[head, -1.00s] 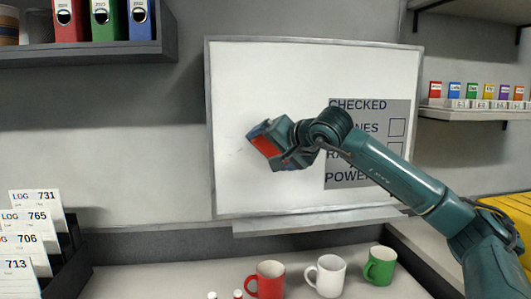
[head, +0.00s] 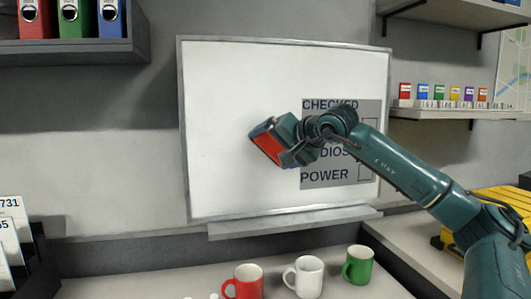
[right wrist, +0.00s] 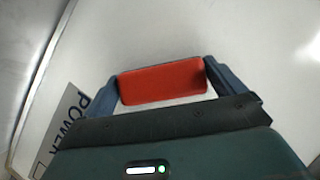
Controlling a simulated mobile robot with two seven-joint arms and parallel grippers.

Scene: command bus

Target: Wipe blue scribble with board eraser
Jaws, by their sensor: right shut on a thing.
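My right gripper (head: 274,144) is shut on the board eraser (head: 266,149), which shows a red body. The eraser is tilted at the whiteboard (head: 222,95), left of the printed grey checklist panel (head: 325,182). In the right wrist view the red eraser (right wrist: 162,84) sits between the two blue-grey fingers, against the white board. I cannot tell for sure whether it touches the board. I see no blue scribble on the visible board; the part behind the gripper and eraser is hidden. My left gripper is not in view.
A ledge (head: 290,222) runs below the board. Red (head: 246,283), white (head: 306,279) and green (head: 358,266) mugs stand on the counter below. Shelves (head: 75,55) flank the board on both sides. A yellow case (head: 490,212) is at the right, beside my arm.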

